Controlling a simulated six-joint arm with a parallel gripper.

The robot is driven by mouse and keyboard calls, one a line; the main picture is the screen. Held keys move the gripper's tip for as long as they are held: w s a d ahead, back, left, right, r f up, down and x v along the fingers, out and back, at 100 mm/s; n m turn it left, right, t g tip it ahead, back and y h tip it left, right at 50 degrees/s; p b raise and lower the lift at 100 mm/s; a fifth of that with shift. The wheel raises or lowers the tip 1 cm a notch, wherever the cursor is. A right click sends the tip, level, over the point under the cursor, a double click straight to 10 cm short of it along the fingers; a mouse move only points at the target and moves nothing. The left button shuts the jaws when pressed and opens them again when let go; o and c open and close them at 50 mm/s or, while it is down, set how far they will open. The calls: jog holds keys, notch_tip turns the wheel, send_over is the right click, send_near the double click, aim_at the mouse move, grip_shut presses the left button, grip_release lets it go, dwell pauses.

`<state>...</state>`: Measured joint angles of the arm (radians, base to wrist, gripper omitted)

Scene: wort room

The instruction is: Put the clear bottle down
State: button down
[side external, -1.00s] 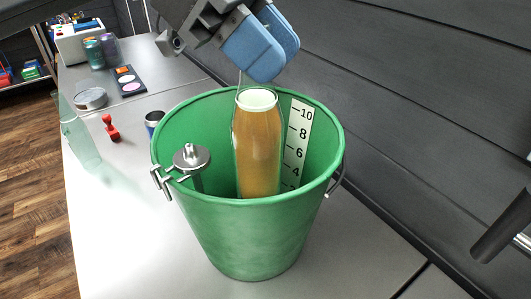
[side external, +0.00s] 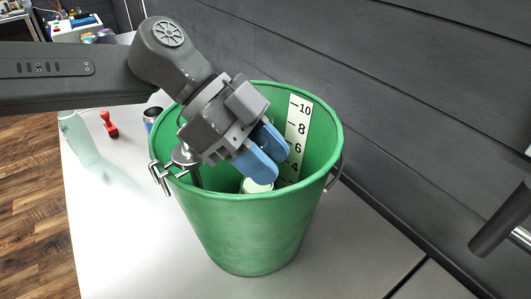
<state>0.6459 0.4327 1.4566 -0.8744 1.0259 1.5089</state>
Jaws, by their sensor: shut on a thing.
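The clear bottle (side external: 257,186) is inside the green bucket (side external: 250,235). Only its pale foamy top shows, just below my blue fingers, low behind the front rim. The rest of the bottle is hidden by the bucket wall and my gripper. My gripper (side external: 264,156) reaches down into the bucket, tilted, and is shut on the upper part of the bottle. Whether the bottle touches the bucket floor cannot be seen.
A metal clamp (side external: 160,177) grips the bucket's left rim. A white number scale (side external: 298,130) runs down the inner right wall. A red stamp (side external: 109,125) and a dark cup (side external: 151,118) stand to the left. The worktop in front is clear.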

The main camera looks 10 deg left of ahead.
jog(key=shift+f, duration=0.55)
jog(key=c, duration=1.1)
grip_release()
jog(key=shift+f, duration=0.1)
jog(key=shift+r, duration=0.3)
jog(key=v, duration=1.2)
jog(key=shift+r, duration=0.35)
jog(key=shift+a, duration=0.15)
